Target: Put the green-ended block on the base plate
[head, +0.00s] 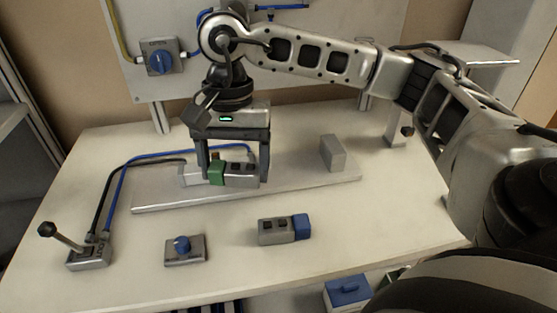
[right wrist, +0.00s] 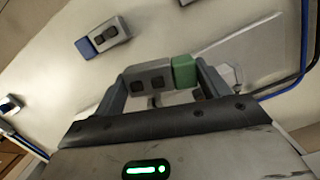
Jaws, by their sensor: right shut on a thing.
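The green-ended block (head: 240,177) is a grey block with two dark squares on top and a green left end. My right gripper (head: 234,175) is shut on it, one finger at each end, and holds it over the left part of the base plate. The right wrist view also shows the green-ended block (right wrist: 152,80) between the fingers. The base plate (head: 300,181) is a long flat grey plate on the table. I cannot tell whether the block touches the plate. My left gripper is not in view.
A grey upright stop (head: 332,153) stands on the plate's right part. A blue-ended block (head: 284,229), a blue-knob box (head: 184,249) and a lever box (head: 88,252) lie in front. Cables run behind the plate's left end. A panel with a blue switch (head: 160,61) stands behind.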

